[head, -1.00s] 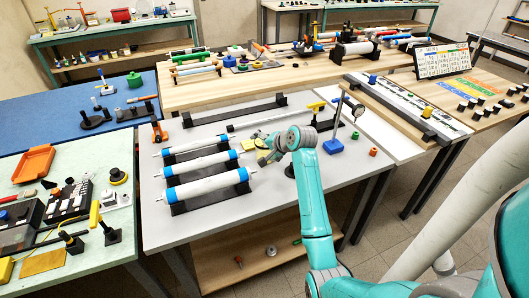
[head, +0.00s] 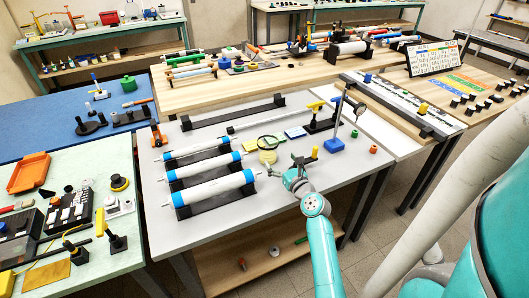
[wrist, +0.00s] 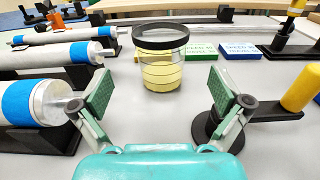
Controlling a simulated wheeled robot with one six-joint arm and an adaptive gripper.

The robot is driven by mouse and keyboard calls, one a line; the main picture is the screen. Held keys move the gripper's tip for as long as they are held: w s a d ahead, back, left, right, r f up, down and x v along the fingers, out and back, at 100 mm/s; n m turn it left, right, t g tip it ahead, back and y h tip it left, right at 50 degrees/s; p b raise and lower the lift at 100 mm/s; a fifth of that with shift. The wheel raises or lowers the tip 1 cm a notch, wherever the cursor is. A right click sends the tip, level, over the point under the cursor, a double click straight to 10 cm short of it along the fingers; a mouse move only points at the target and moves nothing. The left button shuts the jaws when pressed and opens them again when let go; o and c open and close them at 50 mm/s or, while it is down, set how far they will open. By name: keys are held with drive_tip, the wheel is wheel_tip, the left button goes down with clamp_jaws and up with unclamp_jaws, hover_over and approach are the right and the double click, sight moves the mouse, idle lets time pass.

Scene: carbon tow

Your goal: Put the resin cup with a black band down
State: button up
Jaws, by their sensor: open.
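The resin cup (wrist: 162,70) is pale yellow with thin lines around it, and a wide black band (wrist: 160,36) sits around its top. It stands upright on the grey table, ahead of my gripper and roughly centred between the fingers. The cup also shows in the head view (head: 267,157), just beyond my gripper (head: 292,172). In the wrist view my gripper (wrist: 160,92) is open and empty, its green-padded fingers spread wide and apart from the cup. The cup's far side is hidden.
White rolls with blue ends (head: 217,190) lie in black cradles on the left. Green (wrist: 201,51) and blue (wrist: 240,50) blocks lie behind the cup. A yellow cylinder on a black stand (wrist: 300,88) is close on the right. The table's front middle is clear.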

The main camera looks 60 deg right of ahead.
sight(264, 138)
drive_tip(key=x, duration=1)
drive_tip(key=shift+w+d+r, duration=0.1)
drive_tip(key=shift+w+d, duration=0.05)
drive_tip(key=shift+w, duration=0.05)
